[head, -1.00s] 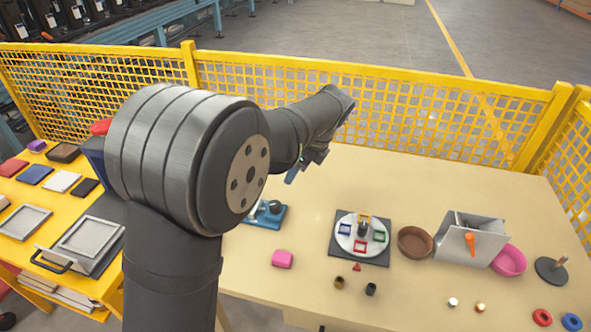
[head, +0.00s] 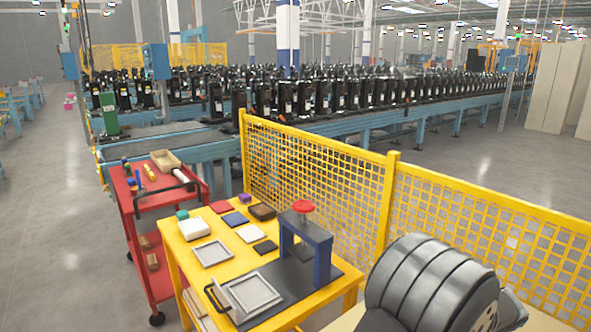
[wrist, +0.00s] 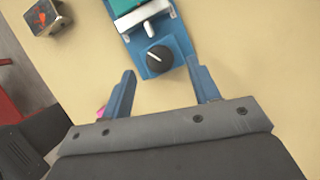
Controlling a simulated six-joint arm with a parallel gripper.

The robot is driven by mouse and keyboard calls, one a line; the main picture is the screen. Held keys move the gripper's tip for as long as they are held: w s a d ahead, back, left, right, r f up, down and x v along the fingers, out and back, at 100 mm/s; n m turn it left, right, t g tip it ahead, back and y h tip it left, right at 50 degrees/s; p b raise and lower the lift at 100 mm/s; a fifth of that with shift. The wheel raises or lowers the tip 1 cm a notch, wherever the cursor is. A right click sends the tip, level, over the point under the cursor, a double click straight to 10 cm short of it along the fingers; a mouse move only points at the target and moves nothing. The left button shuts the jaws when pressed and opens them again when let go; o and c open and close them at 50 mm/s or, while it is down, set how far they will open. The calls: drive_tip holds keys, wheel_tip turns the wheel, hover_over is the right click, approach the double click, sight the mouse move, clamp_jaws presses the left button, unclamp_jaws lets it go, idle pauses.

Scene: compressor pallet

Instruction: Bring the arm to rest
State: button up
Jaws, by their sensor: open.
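My gripper (wrist: 162,92) shows in the wrist view, its two blue fingers spread apart with nothing between them. It hangs above the tan table (wrist: 250,60). Just beyond the fingertips is a blue fixture (wrist: 178,48) with a black knob and a white handle. In the head view only a grey joint of my arm shows at the lower right; my gripper is out of that frame.
A yellow table (head: 188,262) holds a blue press (head: 306,248), frames and coloured plates. A red cart (head: 128,205) stands left of it. A yellow mesh fence (head: 320,170) runs behind. A metal cube (wrist: 46,17) is at the wrist view's upper left.

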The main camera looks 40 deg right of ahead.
drive_tip(key=shift+x, duration=1.8)
drive_tip(key=shift+r, duration=0.1)
drive_tip(key=v, duration=1.7)
drive_tip(key=x, duration=1.7)
drive_tip(key=n+y, duration=0.1)
drive_tip(key=n, duration=0.2)
drive_tip(key=shift+d+n+y, duration=0.15)
drive_tip(key=shift+n+y, duration=0.15)
drive_tip(key=n+y, duration=0.1)
drive_tip(key=n, duration=0.4)
drive_tip(key=shift+d+g+y, duration=0.1)
drive_tip(key=shift+g+y, duration=0.3)
drive_tip(key=n+y, duration=0.1)
drive_tip(key=n, duration=0.3)
drive_tip(key=shift+w+g, duration=0.15)
drive_tip(key=shift+g, duration=0.25)
drive_tip(key=n, duration=0.2)
drive_tip(key=n+g+y, duration=0.1)
drive_tip(key=n, duration=0.1)
drive_tip(key=shift+w+d+n+g, duration=0.1)
drive_tip(key=shift+n+g, duration=0.2)
